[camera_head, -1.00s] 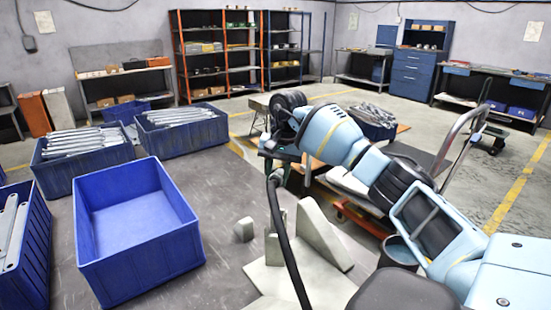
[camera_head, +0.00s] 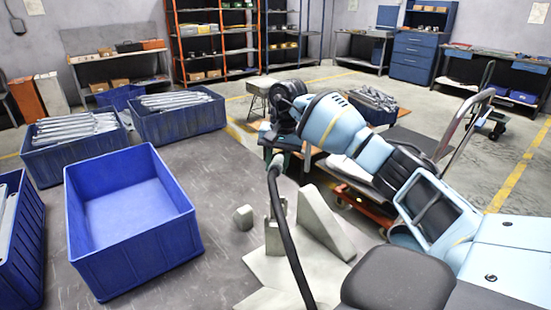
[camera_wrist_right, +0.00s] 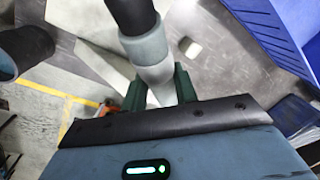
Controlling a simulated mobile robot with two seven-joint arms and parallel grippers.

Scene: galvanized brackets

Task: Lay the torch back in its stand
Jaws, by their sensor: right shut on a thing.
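The torch has a black curved handle and hose (camera_head: 285,225) running down from my right gripper. In the right wrist view its grey body (camera_wrist_right: 148,50) lies between the green fingers. My right gripper (camera_head: 274,158) is shut on it, above pale grey upright pieces. These include a narrow notched upright (camera_head: 277,212) and a slanted plate (camera_head: 323,218) on a flat base (camera_head: 262,268). I cannot tell which of them is the stand. The torch's tip is hidden or unclear in the head view. My left gripper is not in view.
A blue empty crate (camera_head: 72,235) stands to the left. Crates of metal bars (camera_head: 165,122) stand behind it. A small grey block (camera_head: 243,217) lies beside the base. A cart with a grey handle (camera_head: 470,110) stands at the right.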

